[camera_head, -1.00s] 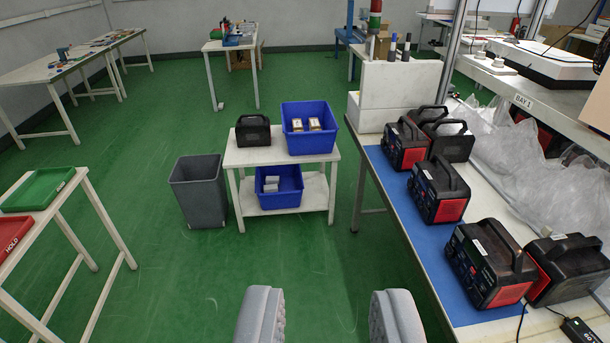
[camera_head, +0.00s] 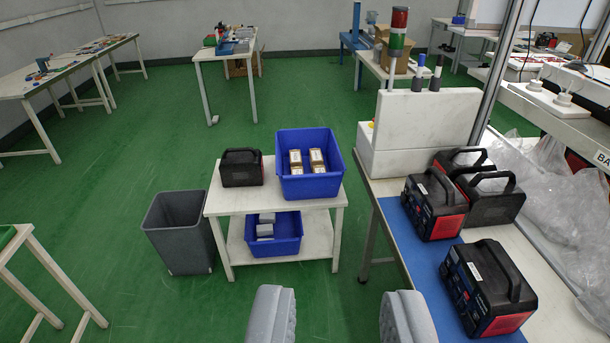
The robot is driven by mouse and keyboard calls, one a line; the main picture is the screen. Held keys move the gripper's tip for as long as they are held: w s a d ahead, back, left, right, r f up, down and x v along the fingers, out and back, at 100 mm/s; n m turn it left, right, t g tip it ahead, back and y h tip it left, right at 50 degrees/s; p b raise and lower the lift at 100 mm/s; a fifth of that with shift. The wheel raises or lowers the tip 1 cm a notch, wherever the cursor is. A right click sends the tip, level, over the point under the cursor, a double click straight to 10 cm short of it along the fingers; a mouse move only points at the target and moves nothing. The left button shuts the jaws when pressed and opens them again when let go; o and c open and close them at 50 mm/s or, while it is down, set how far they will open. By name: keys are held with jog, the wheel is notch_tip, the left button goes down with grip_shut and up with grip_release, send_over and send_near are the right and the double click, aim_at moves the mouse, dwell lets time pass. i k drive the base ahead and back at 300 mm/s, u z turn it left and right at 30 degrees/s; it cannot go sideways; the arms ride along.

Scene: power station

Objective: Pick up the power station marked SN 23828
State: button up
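Several black power stations with top handles are in view. One with red end panels (camera_head: 490,290) stands on the blue mat at the lower right. Another red-ended one (camera_head: 434,205) stands farther back on the mat. Two darker ones stand close together beside it, a front one (camera_head: 492,198) and a rear one (camera_head: 460,162). A small black unit (camera_head: 241,168) sits on the white side table. Serial labels are too small to read, so I cannot tell which is SN 23828. My gripper (camera_head: 333,318) is open and empty, low in the view, short of the tables.
The white side table (camera_head: 224,204) carries a blue bin (camera_head: 310,186) with small boxes; another blue bin (camera_head: 273,246) is on its lower shelf. A grey waste bin (camera_head: 178,240) stands left of it. Green floor (camera_head: 120,200) is clear on the left.

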aim_at(242, 166)
jog(key=u, duration=0.15)
jog(key=i, duration=3.3)
jog(key=u, duration=0.2)
